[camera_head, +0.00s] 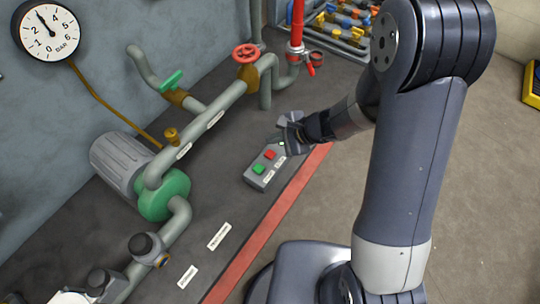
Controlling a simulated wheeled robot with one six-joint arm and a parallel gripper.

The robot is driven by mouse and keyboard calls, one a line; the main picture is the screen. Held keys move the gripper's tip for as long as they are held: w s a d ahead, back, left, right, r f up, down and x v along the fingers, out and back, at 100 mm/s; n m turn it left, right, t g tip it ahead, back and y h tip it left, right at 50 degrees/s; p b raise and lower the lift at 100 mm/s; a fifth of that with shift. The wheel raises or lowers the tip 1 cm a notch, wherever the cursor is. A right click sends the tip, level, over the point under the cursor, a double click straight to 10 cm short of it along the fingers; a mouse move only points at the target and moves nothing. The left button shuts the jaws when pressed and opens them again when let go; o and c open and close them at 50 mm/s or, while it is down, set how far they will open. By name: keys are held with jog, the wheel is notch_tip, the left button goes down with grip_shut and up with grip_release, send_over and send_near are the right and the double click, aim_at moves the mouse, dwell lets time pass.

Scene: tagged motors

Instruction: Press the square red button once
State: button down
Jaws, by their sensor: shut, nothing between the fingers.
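The square red button (270,155) is on top of a small grey control box (262,184). A square green button (258,169) sits in front of it on the same box, and a small light green spot (282,144) shows behind it. My gripper (284,138) is shut and empty. It is above the far end of the box, just beyond the red button, and covers that end. The red button is in clear view. I cannot tell whether the fingertips touch the box.
Left of the box stand a pump with a green flange (165,195), grey pipes and a red valve wheel (246,54). A pressure gauge (48,32) hangs on the wall. A red stripe (270,230) edges the dark surface.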

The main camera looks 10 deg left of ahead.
aim_at(274, 155)
notch_tip(274, 155, down, 3)
jog(key=shift+f+b, duration=0.1)
jog(key=shift+b, duration=0.85)
jog(key=shift+f+b, duration=0.55)
jog(key=shift+b, duration=0.2)
jog(key=shift+f, duration=0.1)
dwell(0.5)
jog(key=shift+f+b, duration=0.35)
jog(key=shift+b, duration=0.35)
jog(key=shift+f+b, duration=0.4)
jog(key=shift+b, duration=0.2)
dwell(0.5)
jog(key=shift+r, duration=0.1)
jog(key=shift+r+p, duration=0.55)
jog(key=shift+r, duration=0.2)
